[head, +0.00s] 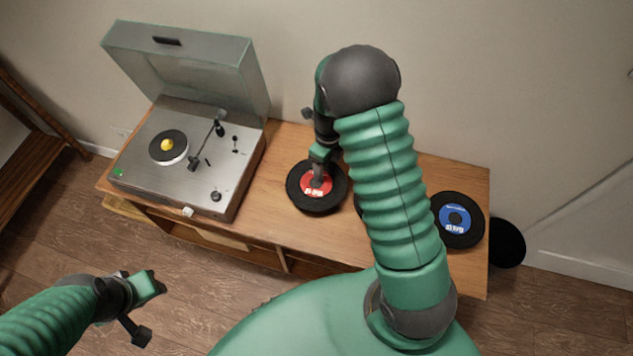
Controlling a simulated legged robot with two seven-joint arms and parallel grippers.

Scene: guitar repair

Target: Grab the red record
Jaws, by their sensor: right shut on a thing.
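The red record (305,199), black with a red label, is on the wooden cabinet top, right of the turntable. My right gripper (317,180) reaches down onto its label from above and is shut on it. The fingertips cover part of the label, and I cannot tell whether the record is lifted off the surface. My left gripper (147,308) is at the lower left, over the floor, away from the cabinet, with its fingers apart and empty.
A turntable (231,190) with its lid raised stands on the cabinet's (270,215) left part. A blue-label record (458,219) lies at the right end. Another dark record is mostly hidden behind my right arm. A wall runs behind the cabinet.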

